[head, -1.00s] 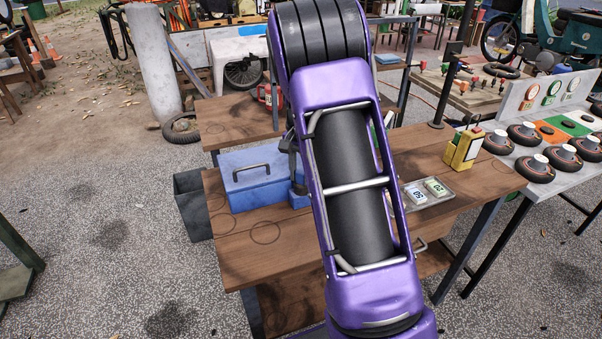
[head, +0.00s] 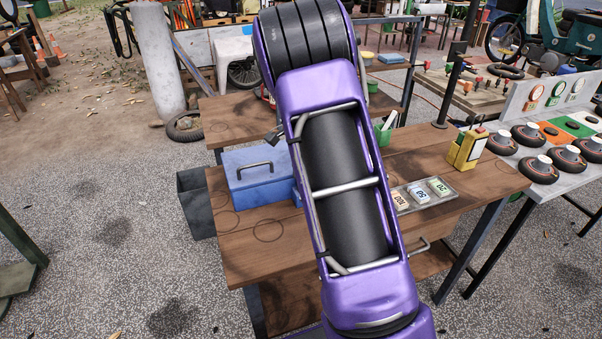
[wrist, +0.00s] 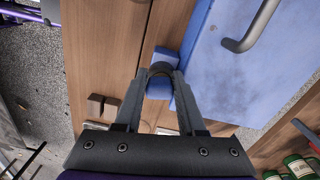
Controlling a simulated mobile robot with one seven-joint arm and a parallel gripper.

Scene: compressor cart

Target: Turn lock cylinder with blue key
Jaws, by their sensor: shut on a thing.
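In the wrist view my gripper (wrist: 160,76) is shut on the blue key (wrist: 159,89), whose blue part shows between the fingers. A dark rounded piece sits at the fingertips, against a small blue block (wrist: 165,54) beside the blue box (wrist: 235,75). The lock cylinder cannot be told apart there, and I cannot tell how far the key is in or turned. In the head view the blue box (head: 262,182), with a grey handle on its lid, stands on the wooden bench. My purple arm hides the fingertips and most of the small block there.
A grey tray (head: 398,211) with several numbered blocks lies on the wooden bench (head: 240,258) right of my arm. A yellow holder (head: 467,150) stands behind it. A dark bin (head: 195,203) is left of the bench. The bench front left is clear.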

